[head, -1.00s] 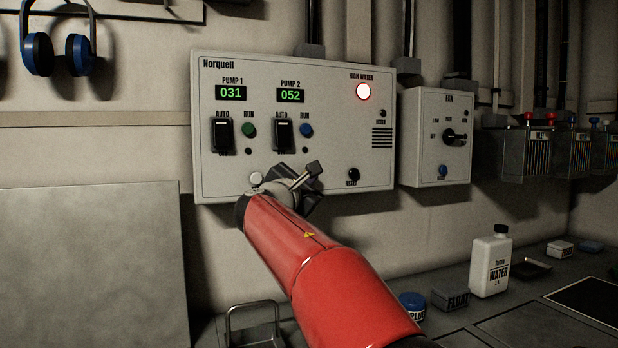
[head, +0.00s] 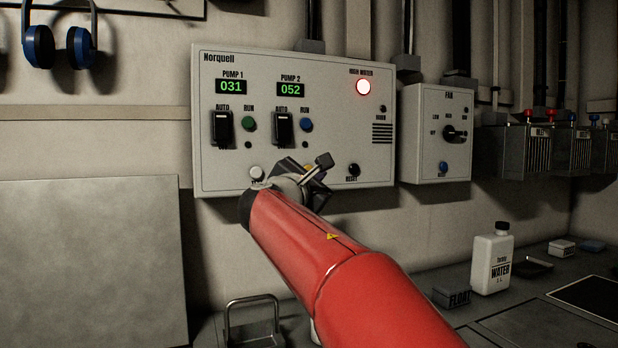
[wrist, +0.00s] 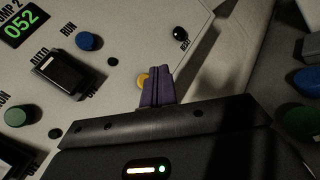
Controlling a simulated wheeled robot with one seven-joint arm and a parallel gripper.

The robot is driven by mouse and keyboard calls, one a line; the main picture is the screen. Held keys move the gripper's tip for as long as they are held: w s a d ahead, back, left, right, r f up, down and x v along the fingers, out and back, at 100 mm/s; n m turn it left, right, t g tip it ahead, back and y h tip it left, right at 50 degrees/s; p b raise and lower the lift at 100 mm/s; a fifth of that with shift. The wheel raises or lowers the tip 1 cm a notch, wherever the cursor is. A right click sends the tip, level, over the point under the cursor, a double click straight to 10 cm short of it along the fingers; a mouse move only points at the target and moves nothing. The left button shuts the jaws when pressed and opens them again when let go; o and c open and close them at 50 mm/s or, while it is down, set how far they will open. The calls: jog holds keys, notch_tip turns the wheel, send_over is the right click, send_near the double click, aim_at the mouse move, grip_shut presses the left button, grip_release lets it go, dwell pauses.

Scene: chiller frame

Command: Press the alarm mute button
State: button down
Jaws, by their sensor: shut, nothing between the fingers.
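The grey Norquell pump panel (head: 220,180) hangs on the wall. A yellow button (wrist: 143,80) on its lower part shows beside my gripper's fingertips (wrist: 158,85) in the wrist view, partly covered by them. A bit of yellow (head: 308,168) also shows at my gripper (head: 312,180) in the head view. Its label is hidden, so I cannot tell if it is the alarm mute button. My gripper is shut and empty, close in front of the panel; contact with the button cannot be told. A black RESET button (head: 353,170) sits to the right, a whitish button (head: 257,172) to the left.
Black AUTO switches with green (head: 248,123) and blue (head: 306,125) RUN buttons sit above my gripper. A FAN box (head: 425,140) hangs to the right. A water bottle (head: 491,260) stands on the bench below.

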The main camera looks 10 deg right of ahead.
jog(key=shift+s+d+b, duration=0.2)
jog(key=shift+s+b, duration=0.15)
jog(key=shift+s, duration=0.75)
